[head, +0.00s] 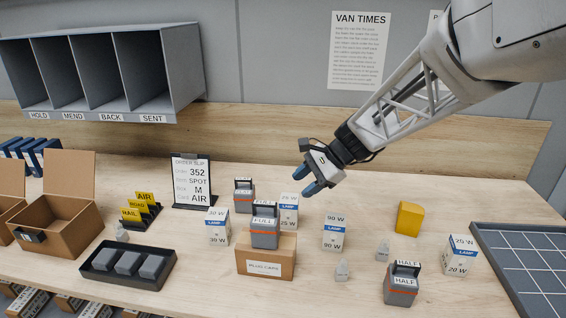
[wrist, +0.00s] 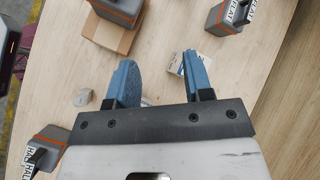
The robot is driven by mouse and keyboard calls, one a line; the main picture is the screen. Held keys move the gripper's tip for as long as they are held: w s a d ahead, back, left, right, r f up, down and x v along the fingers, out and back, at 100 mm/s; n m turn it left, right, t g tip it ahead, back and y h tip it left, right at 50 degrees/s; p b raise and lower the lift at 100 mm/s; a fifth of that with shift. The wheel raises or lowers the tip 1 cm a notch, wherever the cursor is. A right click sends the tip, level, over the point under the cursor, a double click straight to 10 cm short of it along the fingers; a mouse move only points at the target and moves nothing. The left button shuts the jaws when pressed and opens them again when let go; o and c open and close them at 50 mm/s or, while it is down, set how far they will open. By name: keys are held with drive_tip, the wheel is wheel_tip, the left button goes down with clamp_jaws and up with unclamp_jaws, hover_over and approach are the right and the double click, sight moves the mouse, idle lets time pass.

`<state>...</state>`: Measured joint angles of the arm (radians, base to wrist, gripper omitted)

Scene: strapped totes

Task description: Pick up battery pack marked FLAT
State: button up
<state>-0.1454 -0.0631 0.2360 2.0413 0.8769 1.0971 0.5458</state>
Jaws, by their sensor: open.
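The battery pack marked FLAT (head: 244,201) is a grey block with an orange stripe and a top handle. It stands upright on the bench behind the FULL pack; its label is small in the head view. In the wrist view the FLAT pack (wrist: 226,20) is at the upper right, its label readable. My gripper (head: 310,181) is in the air to the right of it, clear of it. Its blue fingers (wrist: 160,62) are apart with nothing held between them.
The FULL pack (head: 264,238) sits on a plug caps box (head: 265,268). A HALF pack (head: 400,291) stands front right. Lamp boxes (head: 288,211) (head: 334,233) (head: 218,228) stand nearby, one close beside the FLAT pack. A sign (head: 191,183) stands to its left.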

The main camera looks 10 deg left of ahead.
sight(248, 179)
drive_tip(key=w+a+f+m+y, duration=0.1)
drive_tip(key=w+a+f+m, duration=0.1)
drive_tip(key=w+a+f, duration=0.1)
drive_tip(key=w+a+f+m+y, duration=0.2)
drive_tip(key=w+a+f, duration=0.1)
drive_tip(key=w+a, duration=0.3)
drive_tip(key=w+a+f+m+y, duration=0.2)
drive_tip(key=w+a+f+m, duration=0.1)
drive_tip(key=w+a, duration=0.2)
drive_tip(key=shift+w+f, duration=0.15)
drive_tip(key=shift+w, duration=0.55)
drive_tip(key=shift+w+f, duration=0.1)
drive_tip(key=shift+w, duration=0.6)
drive_tip(key=shift+x, duration=1.25)
drive_tip(key=shift+a+f, duration=0.1)
drive_tip(key=shift+x, duration=2.5)
drive_tip(key=shift+w, duration=0.1)
clamp_jaws()
